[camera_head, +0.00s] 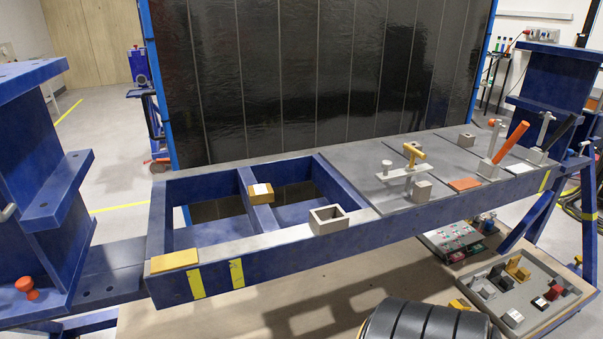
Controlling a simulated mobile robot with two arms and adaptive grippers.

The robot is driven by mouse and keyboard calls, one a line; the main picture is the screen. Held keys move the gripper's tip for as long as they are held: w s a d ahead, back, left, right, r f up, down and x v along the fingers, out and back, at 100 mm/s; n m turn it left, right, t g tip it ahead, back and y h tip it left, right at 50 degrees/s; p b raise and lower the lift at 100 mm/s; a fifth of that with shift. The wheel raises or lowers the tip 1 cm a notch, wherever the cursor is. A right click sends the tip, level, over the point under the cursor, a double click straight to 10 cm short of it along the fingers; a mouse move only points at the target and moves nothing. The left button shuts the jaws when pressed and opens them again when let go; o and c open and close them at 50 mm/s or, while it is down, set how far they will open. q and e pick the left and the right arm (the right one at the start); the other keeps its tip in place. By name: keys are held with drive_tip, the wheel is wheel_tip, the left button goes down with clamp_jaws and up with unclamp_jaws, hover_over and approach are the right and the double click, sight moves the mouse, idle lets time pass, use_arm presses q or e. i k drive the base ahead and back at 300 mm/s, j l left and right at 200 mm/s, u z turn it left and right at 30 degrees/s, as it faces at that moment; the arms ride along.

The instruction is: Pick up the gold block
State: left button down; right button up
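Neither of my grippers is in view, and nothing is touching the gold block.
A hollow grey square block (328,220) sits on the front rail. Grey plates on the right carry a yellow-handled clamp (414,153) and an orange-handled clamp (510,143). Openings lie either side of the crossbar. A parts tray (520,292) stands lower right.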

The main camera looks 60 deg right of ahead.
sight(263, 193)
drive_tip(key=z, duration=1.6)
drive_tip(key=i+l+u, duration=0.15)
drive_tip(key=l+u, duration=0.2)
drive_tip(key=l, duration=0.55)
drive_tip(key=l+u, duration=0.35)
drive_tip(key=l, duration=0.5)
